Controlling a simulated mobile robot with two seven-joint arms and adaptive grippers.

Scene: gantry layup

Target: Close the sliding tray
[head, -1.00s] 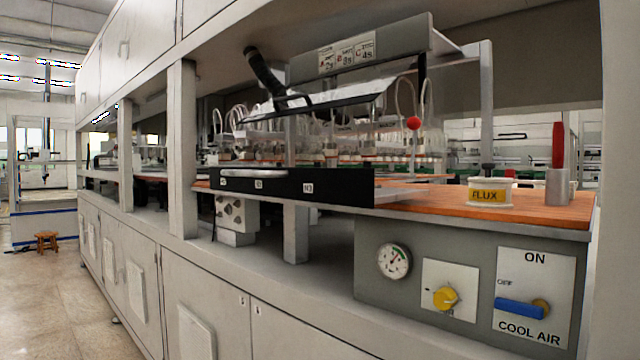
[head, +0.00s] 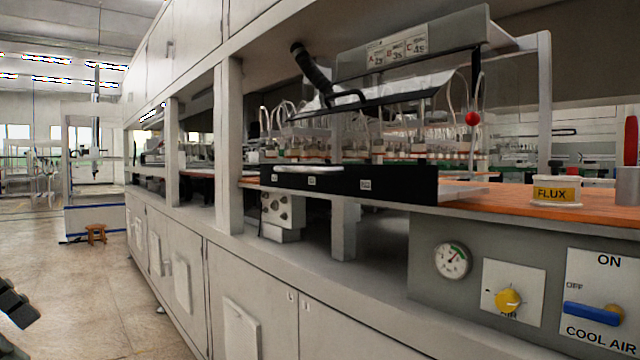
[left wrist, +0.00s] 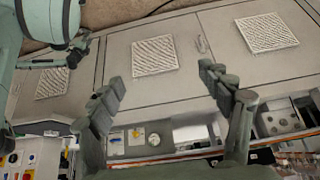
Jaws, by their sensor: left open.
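The sliding tray (head: 400,186) has a long black front with small white labels and a pale bar handle. In the head view it is in the middle of the bench, its front standing out past the orange worktop edge. My left gripper (left wrist: 162,76) is open and empty in the left wrist view, its fingers spread over the cabinet front. In the head view only dark parts of it (head: 15,305) show at the lower left edge, well apart from the tray. What looks like my right gripper (left wrist: 68,55) shows in the left wrist view, too small to read its jaws.
A tilted clear hood with a black handle (head: 348,98) hangs above the tray. A FLUX tub (head: 556,190) stands on the worktop to the right. Below is a grey control panel with a gauge (head: 453,260) and knobs. The floor at left is clear around a small stool (head: 96,233).

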